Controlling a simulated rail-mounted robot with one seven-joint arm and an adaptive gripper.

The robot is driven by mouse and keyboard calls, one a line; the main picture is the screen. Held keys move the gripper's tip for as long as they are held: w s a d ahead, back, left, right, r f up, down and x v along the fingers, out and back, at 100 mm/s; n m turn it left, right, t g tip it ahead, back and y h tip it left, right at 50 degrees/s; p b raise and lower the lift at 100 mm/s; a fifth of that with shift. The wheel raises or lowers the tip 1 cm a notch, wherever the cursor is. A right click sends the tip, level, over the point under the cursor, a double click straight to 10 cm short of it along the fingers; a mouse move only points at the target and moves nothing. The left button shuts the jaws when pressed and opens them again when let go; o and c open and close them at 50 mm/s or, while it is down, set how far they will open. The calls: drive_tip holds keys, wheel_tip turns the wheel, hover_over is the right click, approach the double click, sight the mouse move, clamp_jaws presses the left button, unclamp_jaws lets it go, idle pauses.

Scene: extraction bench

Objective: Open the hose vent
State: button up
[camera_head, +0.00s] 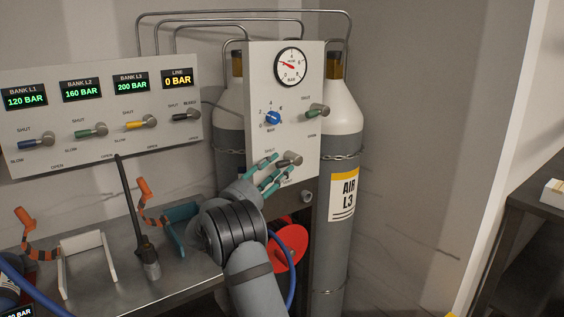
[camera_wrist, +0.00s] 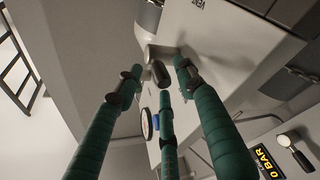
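The hose vent valve (camera_head: 290,160) is a grey knob with a short black lever, low on the white panel (camera_head: 257,110), with "SHUT" printed above it. In the wrist view the vent lever (camera_wrist: 160,73) points toward the camera, with part of a "VENT" label near the top. My gripper (camera_head: 269,172) has green fingers and is just left of and below the valve. In the wrist view my gripper (camera_wrist: 157,80) is open, its fingers spread around the lever. No clear contact shows. The hose gauge (camera_head: 291,67) has a red needle pointing left.
A green-handled valve (camera_head: 318,111) and a blue knob (camera_head: 272,118) sit higher on the panel. Gas cylinders (camera_head: 345,130) stand behind. The bank panel (camera_head: 100,115) on the left shows LINE 0 BAR.

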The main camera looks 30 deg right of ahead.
sight(286, 160)
drive_tip(key=shift+x, duration=1.6)
drive_tip(key=shift+c, duration=0.8)
drive_tip(key=shift+a+r, duration=0.15)
drive_tip(key=c, duration=0.7)
